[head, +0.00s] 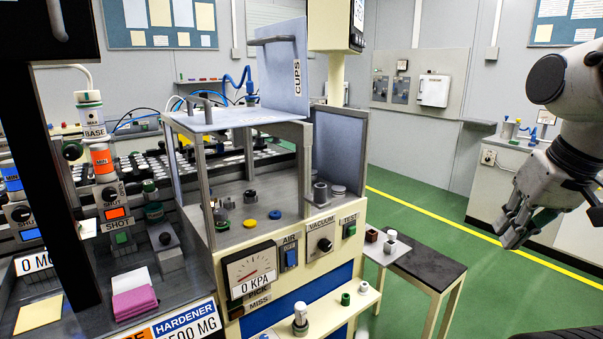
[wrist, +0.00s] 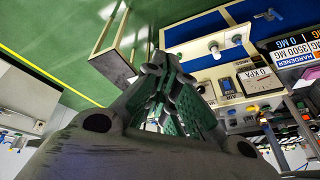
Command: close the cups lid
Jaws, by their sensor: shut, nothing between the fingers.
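The cups lid (head: 282,78) is a pale blue-grey panel marked CUPS. It stands upright, open, at the back right of the machine's top, with a bar handle (head: 272,40) near its upper edge. My gripper (head: 512,228) is far to the right of it in the head view, over the green floor, fingers pointing down and left. It is shut and empty. The fingers also show in the wrist view (wrist: 160,70). The cups lid cannot be made out in the wrist view.
A flat panel with a handle (head: 215,118) lies on the machine's frame, left of the cups lid. The machine's front (head: 300,255) carries a gauge and switches. A small dark-topped table (head: 428,264) stands between machine and gripper. Green floor is free around it.

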